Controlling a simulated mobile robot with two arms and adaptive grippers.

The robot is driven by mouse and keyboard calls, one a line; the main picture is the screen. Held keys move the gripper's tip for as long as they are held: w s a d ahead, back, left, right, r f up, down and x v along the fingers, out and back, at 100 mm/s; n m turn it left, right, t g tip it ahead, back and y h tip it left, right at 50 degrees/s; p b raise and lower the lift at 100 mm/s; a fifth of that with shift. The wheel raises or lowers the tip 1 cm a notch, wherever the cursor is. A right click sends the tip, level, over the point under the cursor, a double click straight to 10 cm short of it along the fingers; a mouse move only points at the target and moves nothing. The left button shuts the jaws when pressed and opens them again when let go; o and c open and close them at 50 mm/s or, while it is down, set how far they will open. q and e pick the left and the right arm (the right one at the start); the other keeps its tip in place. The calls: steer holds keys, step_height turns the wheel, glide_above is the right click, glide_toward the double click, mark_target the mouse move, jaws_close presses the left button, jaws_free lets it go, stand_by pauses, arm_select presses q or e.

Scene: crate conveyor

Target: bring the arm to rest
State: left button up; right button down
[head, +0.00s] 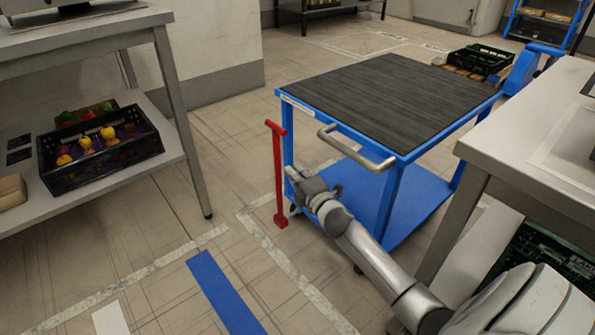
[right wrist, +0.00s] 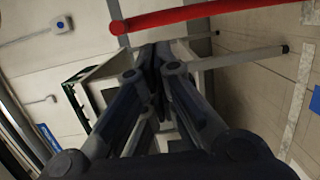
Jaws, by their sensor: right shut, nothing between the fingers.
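My right arm reaches in from the lower right of the head view. Its gripper (head: 300,182) is beside the left end of the blue cart (head: 400,190), near the red post (head: 276,170). In the right wrist view the fingers (right wrist: 160,58) are together, with nothing held between them. A red bar (right wrist: 205,13) crosses beyond the fingertips there. Whether the gripper touches the cart or the post cannot be told. My left gripper is not in view.
The cart has a dark top (head: 390,95) and a metal handle (head: 355,150). A black crate of fruit (head: 105,167) sits on a shelf at left. A grey table (head: 530,150) stands at right. Floor at lower left is open, with a blue stripe (head: 225,290).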

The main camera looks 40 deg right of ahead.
steer(key=shift+s, duration=0.7)
